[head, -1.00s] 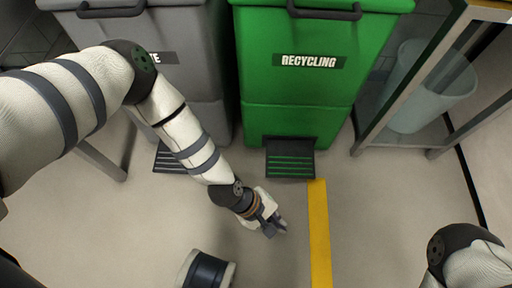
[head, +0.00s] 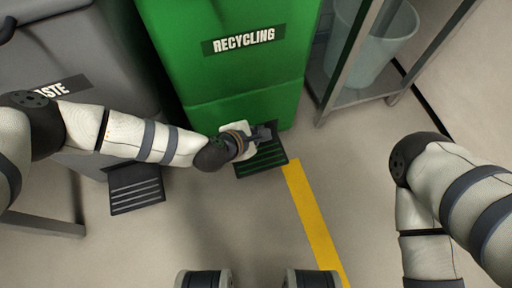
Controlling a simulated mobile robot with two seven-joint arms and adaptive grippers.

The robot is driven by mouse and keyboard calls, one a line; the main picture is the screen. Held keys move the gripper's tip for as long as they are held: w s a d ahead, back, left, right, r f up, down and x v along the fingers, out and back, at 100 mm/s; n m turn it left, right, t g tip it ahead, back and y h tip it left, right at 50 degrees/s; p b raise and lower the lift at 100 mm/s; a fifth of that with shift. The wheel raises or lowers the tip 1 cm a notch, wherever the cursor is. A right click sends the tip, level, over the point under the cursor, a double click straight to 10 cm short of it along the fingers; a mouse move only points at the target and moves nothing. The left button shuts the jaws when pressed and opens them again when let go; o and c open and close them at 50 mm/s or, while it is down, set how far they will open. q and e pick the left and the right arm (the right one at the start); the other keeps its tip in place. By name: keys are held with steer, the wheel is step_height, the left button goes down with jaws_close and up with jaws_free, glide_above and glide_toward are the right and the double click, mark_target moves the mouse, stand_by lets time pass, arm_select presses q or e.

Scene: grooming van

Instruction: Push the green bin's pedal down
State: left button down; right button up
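The green bin (head: 230,68), labelled RECYCLING, stands upright at the top middle of the head view. Its black pedal (head: 262,158) with green stripes sticks out at the foot of its front. My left gripper (head: 268,132) is over the back part of the pedal and hides some of it. I cannot tell whether it touches the pedal or hovers above it. Its fingers look close together, but their opening is not clear. My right arm comes in at the right, and its gripper is outside the view.
A grey bin (head: 75,50) with its own black pedal (head: 136,188) stands left of the green bin. A metal-framed shelf (head: 345,60) holding a translucent bucket (head: 375,45) is at the right.

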arm_select(q)
steer(key=b, duration=0.7)
glide_toward(265, 143)
steer(key=x, duration=0.4)
steer(key=shift+w+d+r, duration=0.15)
steer(key=shift+w+r, duration=0.1)
steer(key=shift+r, duration=0.1)
steer(key=shift+f, duration=0.15)
arm_select(e)
steer(key=shift+g, duration=0.5)
steer(key=f, duration=0.5)
steer(key=shift+s+a, duration=0.2)
steer(key=shift+s, duration=0.2)
arm_select(q)
steer(key=shift+f, duration=0.1)
steer(key=shift+f+b, duration=0.35)
steer(key=shift+b, duration=0.05)
arm_select(e)
steer(key=shift+f, duration=0.35)
